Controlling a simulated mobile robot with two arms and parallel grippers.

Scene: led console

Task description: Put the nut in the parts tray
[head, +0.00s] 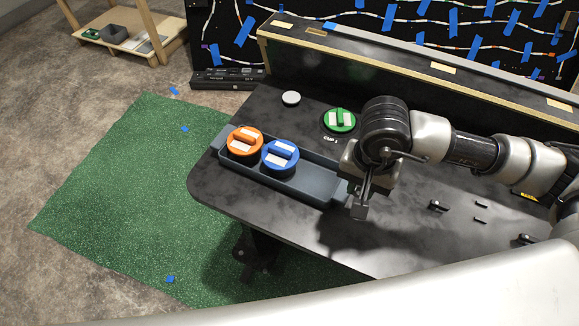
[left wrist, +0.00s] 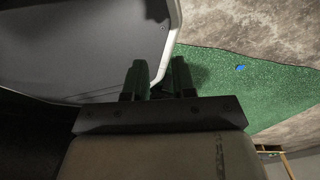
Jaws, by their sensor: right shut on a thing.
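The parts tray (head: 312,182) is a long blue-grey tray on the black table in the head view. Its left part holds an orange-topped piece (head: 245,140) and a blue-topped piece (head: 280,154); its right part looks bare. My right gripper (head: 362,208) points down at the tray's right end, partly hiding it. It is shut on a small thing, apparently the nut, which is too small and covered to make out. My left gripper (left wrist: 160,75) shows in the left wrist view, its fingers apart with nothing between them.
A green-topped piece (head: 340,120) stands on a marked spot behind the tray. A pale round disc (head: 291,98) lies to its left. Several small dark parts (head: 437,205) lie on the table at right. A raised ledge (head: 400,69) runs along the back. A green mat (head: 120,200) covers floor at left.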

